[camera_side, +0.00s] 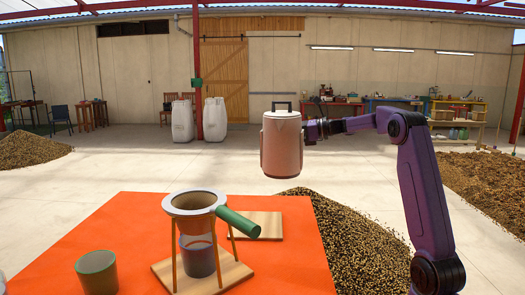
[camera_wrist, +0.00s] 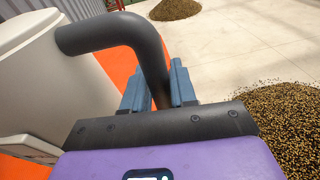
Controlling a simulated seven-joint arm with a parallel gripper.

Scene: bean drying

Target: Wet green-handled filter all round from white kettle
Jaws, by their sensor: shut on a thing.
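The white kettle (camera_side: 283,143) hangs upright in the air, to the right of and higher than the filter in the side view. My gripper (camera_wrist: 158,88) is shut on the kettle's dark curved handle (camera_wrist: 115,30), and the kettle's pale body (camera_wrist: 35,75) fills the left of the wrist view. The filter's pale ring rim (camera_side: 196,196) sits on a stand with thin legs, and its green handle (camera_side: 238,223) points right and down. A clear vessel (camera_side: 198,256) with a dark lower part stands under the filter. The kettle's spout cannot be made out.
A green-rimmed cup (camera_side: 97,272) stands at the front left of the orange table (camera_side: 135,230). A wooden board (camera_side: 262,226) lies bare behind the green handle. Bean heaps (camera_side: 355,240) lie on the floor beyond the table. The air between kettle and filter is clear.

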